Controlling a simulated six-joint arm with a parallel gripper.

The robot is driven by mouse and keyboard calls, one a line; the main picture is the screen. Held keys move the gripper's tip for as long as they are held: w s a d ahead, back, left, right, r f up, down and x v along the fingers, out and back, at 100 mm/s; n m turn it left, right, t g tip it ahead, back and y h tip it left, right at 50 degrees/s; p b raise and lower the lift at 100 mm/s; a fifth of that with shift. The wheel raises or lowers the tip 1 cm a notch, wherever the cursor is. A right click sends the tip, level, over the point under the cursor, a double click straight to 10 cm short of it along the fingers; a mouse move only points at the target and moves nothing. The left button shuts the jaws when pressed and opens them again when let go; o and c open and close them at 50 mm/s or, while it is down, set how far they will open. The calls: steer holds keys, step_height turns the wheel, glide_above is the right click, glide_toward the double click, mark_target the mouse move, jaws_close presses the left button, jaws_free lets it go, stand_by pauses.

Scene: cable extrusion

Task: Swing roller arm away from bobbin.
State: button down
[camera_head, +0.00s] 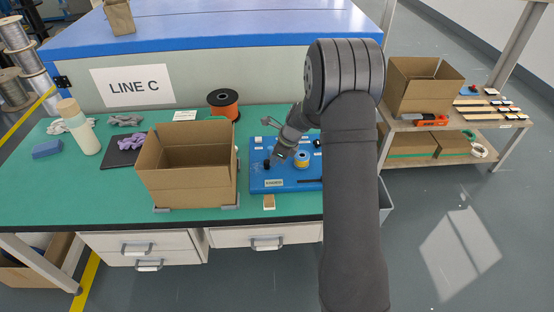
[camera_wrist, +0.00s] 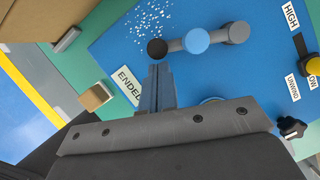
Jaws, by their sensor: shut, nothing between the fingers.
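In the wrist view a grey roller arm (camera_wrist: 218,37) lies across the blue board (camera_wrist: 125,60). It has a black knob (camera_wrist: 157,48) at its left end, a blue-grey disc (camera_wrist: 196,41) in the middle and a grey disc (camera_wrist: 237,32) at its right end. My gripper (camera_wrist: 160,70) is shut and empty, its tips just below the black knob; I cannot tell whether they touch. The bobbin (camera_head: 302,159), yellow and pale blue, stands on the board in the head view, right of my gripper (camera_head: 277,158). In the wrist view my gripper hides most of it.
An open cardboard box (camera_head: 190,185) stands left of the board on the green bench (camera_head: 60,195). An orange spool (camera_head: 223,102) is behind. Labels and a black star-shaped knob (camera_wrist: 291,127) are at the board's right in the wrist view. White specks (camera_wrist: 152,20) lie near the black knob.

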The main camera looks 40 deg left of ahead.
steer(key=v, duration=1)
steer(key=shift+s, duration=0.15)
steer(key=x, duration=1)
steer(key=shift+f, duration=0.15)
steer(key=shift+w+d, duration=0.35)
steer(key=shift+w, duration=0.25)
steer(key=shift+w+d+n, duration=0.15)
steer(key=shift+d+n, duration=0.1)
steer(key=shift+n, duration=0.05)
